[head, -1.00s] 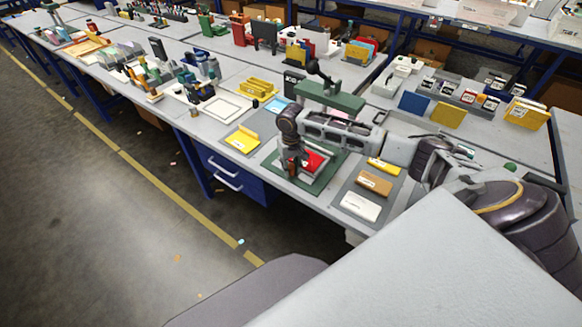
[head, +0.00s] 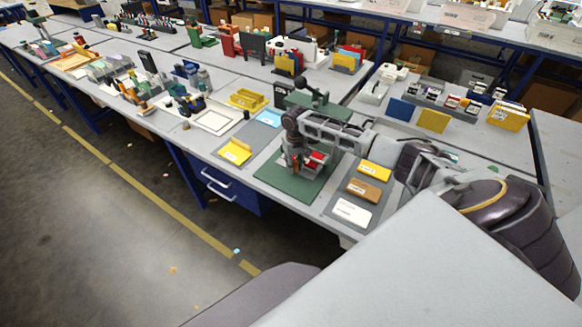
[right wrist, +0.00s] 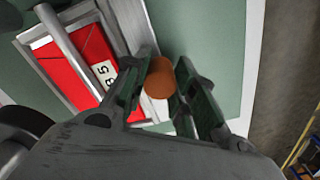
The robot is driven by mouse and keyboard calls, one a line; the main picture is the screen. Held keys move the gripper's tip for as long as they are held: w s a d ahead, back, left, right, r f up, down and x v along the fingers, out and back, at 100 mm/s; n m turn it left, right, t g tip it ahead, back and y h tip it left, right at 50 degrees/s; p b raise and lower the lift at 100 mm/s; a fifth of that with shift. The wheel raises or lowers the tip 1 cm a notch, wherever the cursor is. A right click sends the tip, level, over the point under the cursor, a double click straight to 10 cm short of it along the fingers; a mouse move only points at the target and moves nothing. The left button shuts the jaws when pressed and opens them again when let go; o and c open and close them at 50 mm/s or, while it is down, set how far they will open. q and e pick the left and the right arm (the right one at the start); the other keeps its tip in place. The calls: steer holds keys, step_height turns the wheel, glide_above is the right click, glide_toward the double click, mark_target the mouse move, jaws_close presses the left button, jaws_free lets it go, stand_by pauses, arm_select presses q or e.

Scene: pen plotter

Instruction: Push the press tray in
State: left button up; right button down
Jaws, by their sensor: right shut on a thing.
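The green press (head: 318,108) stands on a green base plate (head: 282,184) near the front edge of the bench in the head view. Its metal tray holds a red piece (head: 318,156), partly hidden by my right arm. In the right wrist view the red piece (right wrist: 75,62) lies within the tray's silver frame (right wrist: 60,42), with a white label at its edge. My right gripper (right wrist: 163,72) is shut on the tray's round orange-brown knob (right wrist: 159,79). The gripper (head: 292,166) also shows at the tray's front in the head view. My left gripper is not in view.
Yellow, brown and white cards lie on a grey mat (head: 330,208) right of the press. A yellow card (head: 234,152) lies on another mat to its left. A yellow holder (head: 246,99) stands farther back.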

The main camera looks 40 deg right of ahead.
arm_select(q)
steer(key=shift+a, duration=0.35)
arm_select(e)
steer(key=c, duration=1.1)
jaws_free()
steer(key=shift+c, duration=0.2)
steer(key=shift+s+a+f+b, duration=0.1)
steer(key=shift+s+a+b, duration=0.4)
steer(key=shift+a, duration=0.7)
steer(key=shift+s+a+r+b, duration=0.1)
steer(key=shift+s+a+b, duration=0.45)
steer(key=shift+a, duration=0.65)
steer(key=shift+s+a+f+b, duration=0.1)
steer(key=shift+s+a+b, duration=0.4)
steer(key=shift+a, duration=0.7)
steer(key=shift+a+r, duration=0.2)
steer(key=shift+r, duration=0.1)
arm_select(q)
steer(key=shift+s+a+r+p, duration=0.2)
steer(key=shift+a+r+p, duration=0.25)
steer(key=shift+p, duration=1.5)
arm_select(e)
step_height(320, 180, up, 14)
steer(key=shift+s+a+f, duration=0.2)
steer(key=shift+s+a, duration=0.1)
steer(key=shift+a, duration=0.15)
